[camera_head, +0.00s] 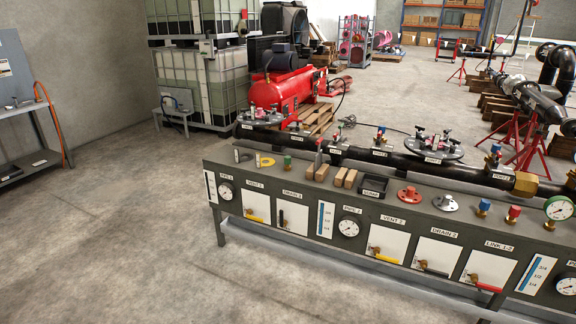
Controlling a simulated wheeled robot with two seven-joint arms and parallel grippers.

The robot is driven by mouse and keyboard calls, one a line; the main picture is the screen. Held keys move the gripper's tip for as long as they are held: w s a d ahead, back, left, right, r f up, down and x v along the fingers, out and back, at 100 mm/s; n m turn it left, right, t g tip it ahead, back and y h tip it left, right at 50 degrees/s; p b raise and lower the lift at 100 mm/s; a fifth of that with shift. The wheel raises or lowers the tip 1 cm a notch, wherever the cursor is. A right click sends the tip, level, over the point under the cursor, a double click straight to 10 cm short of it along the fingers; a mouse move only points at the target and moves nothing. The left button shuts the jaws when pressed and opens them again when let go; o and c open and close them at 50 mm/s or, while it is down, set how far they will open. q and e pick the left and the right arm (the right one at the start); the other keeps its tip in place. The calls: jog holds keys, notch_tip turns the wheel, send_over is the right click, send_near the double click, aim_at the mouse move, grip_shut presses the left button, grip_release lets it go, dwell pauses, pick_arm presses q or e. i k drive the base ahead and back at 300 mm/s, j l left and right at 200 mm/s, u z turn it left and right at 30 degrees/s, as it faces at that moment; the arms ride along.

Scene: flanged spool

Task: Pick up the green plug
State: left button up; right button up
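The green plug (287,160) stands upright on the top of the grey bench (391,203), toward its left end. It looks small, with a green upper part and a duller lower part. It is just right of a yellow ring-like piece (265,161) and apart from it. Neither of my grippers shows in this view.
A black pipe runs behind. The floor at front left is clear.

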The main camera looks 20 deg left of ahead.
aim_at(287, 158)
jog(key=i+j, duration=0.4)
jog(key=i+j+z, duration=0.15)
jog(key=i+j, duration=0.25)
jog(key=j, duration=0.1)
